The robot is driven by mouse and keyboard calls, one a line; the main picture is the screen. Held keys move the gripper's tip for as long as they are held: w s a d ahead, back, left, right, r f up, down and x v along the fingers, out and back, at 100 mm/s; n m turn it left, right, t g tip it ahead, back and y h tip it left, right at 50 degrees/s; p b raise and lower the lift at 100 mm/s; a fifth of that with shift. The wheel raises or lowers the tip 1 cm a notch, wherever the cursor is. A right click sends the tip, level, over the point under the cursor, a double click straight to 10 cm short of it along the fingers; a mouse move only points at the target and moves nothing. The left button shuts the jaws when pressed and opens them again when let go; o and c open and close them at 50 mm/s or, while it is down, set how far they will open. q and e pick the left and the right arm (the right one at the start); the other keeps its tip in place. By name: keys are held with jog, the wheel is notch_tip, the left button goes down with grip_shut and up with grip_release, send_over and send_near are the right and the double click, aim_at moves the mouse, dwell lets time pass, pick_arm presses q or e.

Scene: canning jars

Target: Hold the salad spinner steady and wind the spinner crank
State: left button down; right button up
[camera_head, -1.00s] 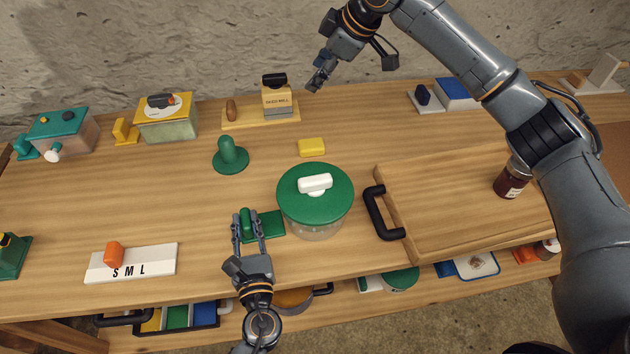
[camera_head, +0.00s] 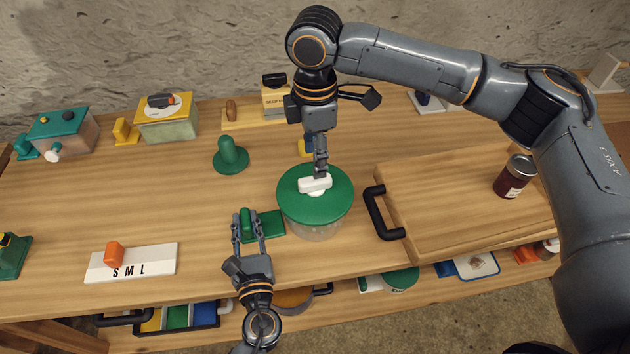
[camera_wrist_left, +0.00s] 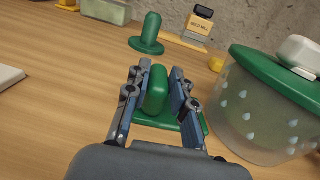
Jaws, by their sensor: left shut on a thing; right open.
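The salad spinner (camera_head: 315,220) has a green lid and a clear bowl, and stands upright near the middle of the table. Its white crank knob (camera_head: 316,184) sits on top of the lid; it also shows in the left wrist view (camera_wrist_left: 300,52). My left gripper (camera_head: 248,230) is shut on the green upright handle (camera_wrist_left: 156,88), which rises from a flat green plate (camera_head: 272,224) beside the spinner. My right gripper (camera_head: 320,172) is open and points down just above the crank knob. I cannot tell whether its fingertips touch the knob.
A wooden tray (camera_head: 470,200) with a black handle (camera_head: 378,212) lies close right of the spinner. A dark jar (camera_head: 514,177) stands on it. A green knobbed stand (camera_head: 230,157) is behind left. A white S M L board (camera_head: 132,264) lies at front left.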

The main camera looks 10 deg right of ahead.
aim_at(315, 183)
jog(key=shift+f, duration=3.3)
jog(key=shift+c, duration=0.4)
grip_shut()
jog(key=m, duration=0.4)
jog(key=shift+m, duration=0.3)
jog(key=shift+m, duration=2.3)
